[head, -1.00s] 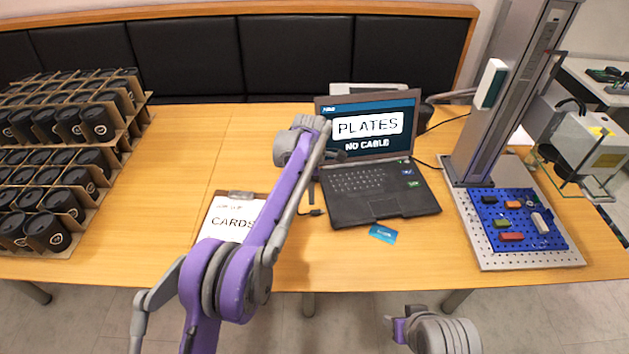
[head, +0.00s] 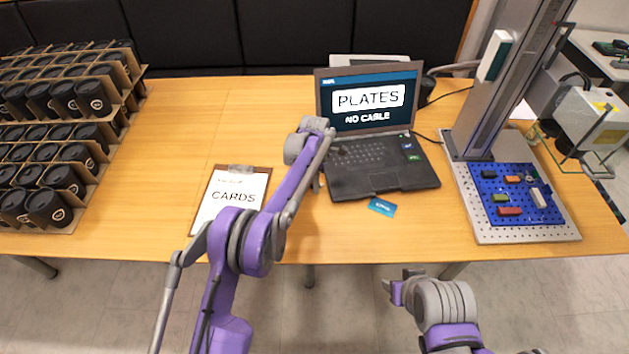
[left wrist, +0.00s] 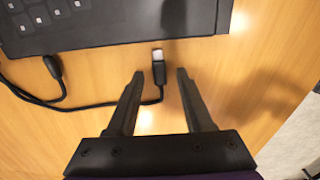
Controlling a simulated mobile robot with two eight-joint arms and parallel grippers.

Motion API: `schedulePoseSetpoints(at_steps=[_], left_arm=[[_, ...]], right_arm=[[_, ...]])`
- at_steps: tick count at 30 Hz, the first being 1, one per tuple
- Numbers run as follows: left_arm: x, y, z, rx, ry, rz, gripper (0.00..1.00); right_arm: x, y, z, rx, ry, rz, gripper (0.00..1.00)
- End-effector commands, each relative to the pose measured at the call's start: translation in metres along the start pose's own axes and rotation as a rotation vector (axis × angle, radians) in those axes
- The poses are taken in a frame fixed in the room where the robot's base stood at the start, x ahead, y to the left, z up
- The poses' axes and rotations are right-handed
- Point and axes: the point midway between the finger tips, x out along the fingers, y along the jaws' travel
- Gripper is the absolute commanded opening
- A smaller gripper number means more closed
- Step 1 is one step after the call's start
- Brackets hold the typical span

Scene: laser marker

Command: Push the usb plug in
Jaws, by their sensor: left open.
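The usb plug (left wrist: 158,66), black with a pale metal end, lies on the table close to the laptop's edge in the left wrist view. Its black cable (left wrist: 110,104) runs off to the left. My left gripper (left wrist: 160,74) is open and empty, its fingertips on either side of the plug with gaps. In the head view my left forearm hides most of this gripper and the plug. The black laptop (head: 378,178) stands open beside the gripper; its screen (head: 368,99) reads "PLATES" and "NO CABLE".
A clipboard (head: 235,171) marked "CARDS" lies left of my left forearm. A blue card (head: 382,207) lies in front of the laptop. The laser marker's column (head: 497,95) and pegboard bed (head: 465,212) stand at right. Stacked black cups (head: 60,140) fill the far left.

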Motion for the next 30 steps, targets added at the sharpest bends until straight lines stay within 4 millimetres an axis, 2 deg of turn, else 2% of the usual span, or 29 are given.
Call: schedulePoseSetpoints(at_steps=[8,16,26,30], left_arm=[[0.001,0.0,0.0,0.0,0.0,0.0,0.49],[0.001,0.0,0.0,0.0,0.0,0.0,0.01],[0.001,0.0,0.001,0.0,0.0,0.0,0.0],[0.001,0.0,0.015,0.001,-0.001,0.0,0.0]], right_arm=[[0.0,0.0,0.0,0.0,0.0,0.0,0.5],[0.0,0.0,0.0,0.0,0.0,0.0,0.5],[0.0,0.0,0.0,0.0,0.0,0.0,0.5],[-0.002,0.0,-0.002,0.0,0.001,0.0,0.5]])
